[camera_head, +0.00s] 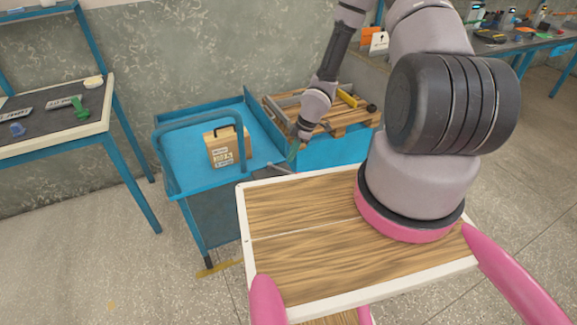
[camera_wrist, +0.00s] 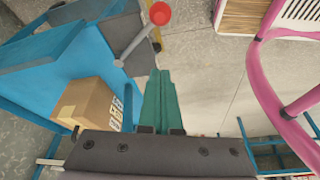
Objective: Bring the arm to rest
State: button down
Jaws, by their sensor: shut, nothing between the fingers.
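My arm reaches out from its mount at the right of the head view, bent over the blue cart. My gripper (camera_head: 292,152) has teal fingers and hangs near the cart's right side. In the wrist view the fingers of the gripper (camera_wrist: 161,76) lie together, with nothing between them. A cardboard box (camera_head: 226,147) with printed labels stands on the blue cart (camera_head: 178,178), left of the gripper and apart from it. The box also shows in the wrist view (camera_wrist: 88,103), left of the fingers.
A wooden pallet (camera_head: 352,118) with tools lies behind the gripper. A grey lever with a red knob (camera_wrist: 159,13) shows ahead of the fingers. A workbench (camera_head: 62,130) with small parts stands at the left, another (camera_head: 510,42) at the far right. Open floor lies front left.

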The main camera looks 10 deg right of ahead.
jog(key=shift+d+r, duration=0.25)
jog(key=shift+r, duration=0.4)
